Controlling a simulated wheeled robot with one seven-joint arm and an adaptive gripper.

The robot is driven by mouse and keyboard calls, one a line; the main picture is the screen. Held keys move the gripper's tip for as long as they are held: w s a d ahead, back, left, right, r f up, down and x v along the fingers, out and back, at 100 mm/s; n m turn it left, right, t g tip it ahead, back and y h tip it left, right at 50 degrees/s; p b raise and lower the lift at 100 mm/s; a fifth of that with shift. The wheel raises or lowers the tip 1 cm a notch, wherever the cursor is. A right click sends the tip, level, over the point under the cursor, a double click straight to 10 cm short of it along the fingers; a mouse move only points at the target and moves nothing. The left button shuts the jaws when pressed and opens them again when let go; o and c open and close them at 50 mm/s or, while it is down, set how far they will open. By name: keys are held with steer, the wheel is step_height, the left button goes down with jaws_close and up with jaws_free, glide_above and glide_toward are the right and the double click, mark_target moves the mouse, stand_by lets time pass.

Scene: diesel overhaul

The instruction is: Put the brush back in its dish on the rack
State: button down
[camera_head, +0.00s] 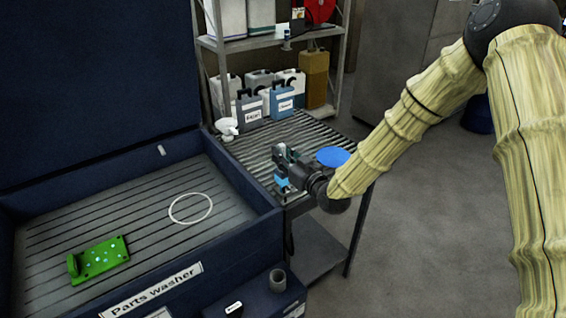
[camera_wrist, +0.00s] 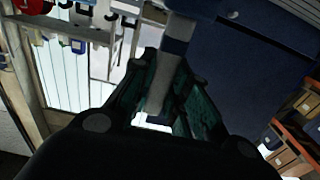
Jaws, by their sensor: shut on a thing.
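My gripper (camera_head: 284,168) is over the slatted rack (camera_head: 312,134), near its front left, beside the parts washer. In the wrist view its dark green fingers (camera_wrist: 165,100) are shut on a grey bar-shaped piece with a blue band, which I take to be the brush (camera_wrist: 170,72). In the head view a light blue bit of the brush (camera_head: 282,182) shows below the fingers; the rest is hidden. A flat round blue dish (camera_head: 332,156) lies on the rack just behind my wrist, to the right of the gripper. I cannot tell whether the brush touches the rack.
The parts washer (camera_head: 235,165) stands left, its lid up, with a green plate (camera_head: 98,258) and a white ring (camera_head: 190,208) inside. A shelf unit (camera_head: 275,42) is behind.

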mark_target(281, 178)
steer(key=shift+w+f+p, duration=0.2)
steer(key=shift+f+p, duration=0.55)
steer(key=shift+f, duration=1)
steer(key=shift+f, duration=0.2)
steer(key=c, duration=1.4)
jaws_free()
